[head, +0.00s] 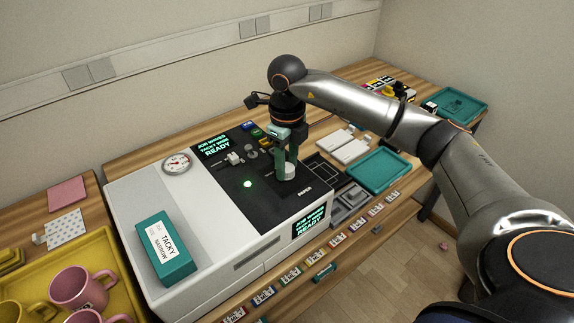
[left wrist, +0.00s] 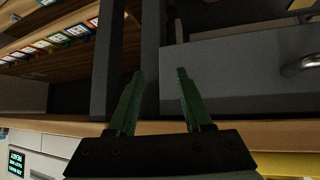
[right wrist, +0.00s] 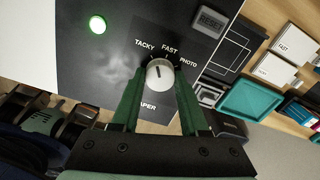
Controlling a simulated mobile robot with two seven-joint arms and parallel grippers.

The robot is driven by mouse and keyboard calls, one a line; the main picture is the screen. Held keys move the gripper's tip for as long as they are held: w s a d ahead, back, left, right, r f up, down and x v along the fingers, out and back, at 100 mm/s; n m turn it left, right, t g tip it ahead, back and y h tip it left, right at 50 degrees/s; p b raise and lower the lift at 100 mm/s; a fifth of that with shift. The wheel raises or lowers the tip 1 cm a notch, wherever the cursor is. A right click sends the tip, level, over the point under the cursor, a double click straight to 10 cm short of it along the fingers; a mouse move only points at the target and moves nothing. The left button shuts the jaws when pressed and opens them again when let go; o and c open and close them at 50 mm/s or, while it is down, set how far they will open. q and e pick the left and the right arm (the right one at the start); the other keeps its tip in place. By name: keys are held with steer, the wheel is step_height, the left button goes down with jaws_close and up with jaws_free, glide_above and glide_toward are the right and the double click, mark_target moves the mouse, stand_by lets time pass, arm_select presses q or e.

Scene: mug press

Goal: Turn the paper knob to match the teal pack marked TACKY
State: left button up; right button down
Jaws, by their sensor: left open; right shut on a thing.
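The white paper knob (head: 286,174) is on the press's black panel. In the right wrist view the knob (right wrist: 160,74) has a short dark mark near the top of its face, towards the FAST side; TACKY, FAST and PHOTO are printed around it. I cannot tell the exact angle. My right gripper (right wrist: 160,84) is shut on the knob, one green finger on each side. The teal pack (head: 166,251), labelled TACKY and NARROW, lies on the press's white top at the left. My left gripper (left wrist: 158,72) is open and empty, low before a grey drawer front.
The press's screen (head: 213,144) reads READY, and a green light (head: 247,184) glows on its panel. A yellow tray (head: 100,240) with mugs stands at the left. A teal tray (head: 379,168) and white packs lie to the right. Coloured tags line the front edge.

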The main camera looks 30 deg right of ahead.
mark_target(287, 167)
steer(key=shift+n+b, duration=0.35)
steer(key=shift+n, duration=1.25)
steer(key=shift+r, duration=0.1)
steer(key=shift+c, duration=2.1)
jaws_free()
step_height(287, 167, up, 12)
steer(key=shift+r, duration=0.2)
